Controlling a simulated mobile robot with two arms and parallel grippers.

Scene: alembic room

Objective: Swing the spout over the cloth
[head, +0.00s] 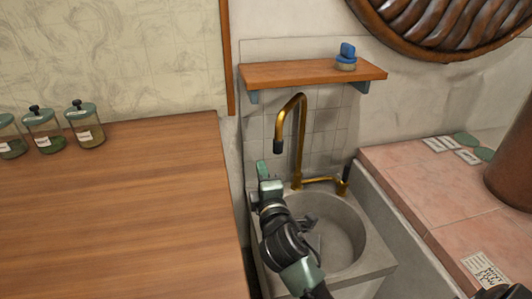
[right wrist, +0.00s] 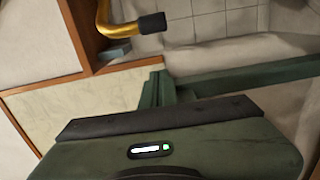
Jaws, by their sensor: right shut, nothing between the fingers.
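The brass spout (head: 302,125) rises behind the stone sink (head: 372,262) and arches over to the left. Its black tip (head: 278,147) hangs over the sink's left rear side. The right wrist view shows the spout's end (right wrist: 120,25) and black tip (right wrist: 152,22) near the top. My right gripper (head: 262,170) is shut and empty, just below and left of the tip, apart from it in the head view. I cannot make out a cloth; my right arm hides part of the basin. My left gripper is not in view.
A wooden shelf (head: 305,74) with a blue-topped item (head: 346,58) hangs above the spout. A wooden counter (head: 120,210) with several jars is on the left. A pink tiled counter (head: 415,180) with paper labels is on the right. A brass side pipe (head: 322,180) runs behind the basin.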

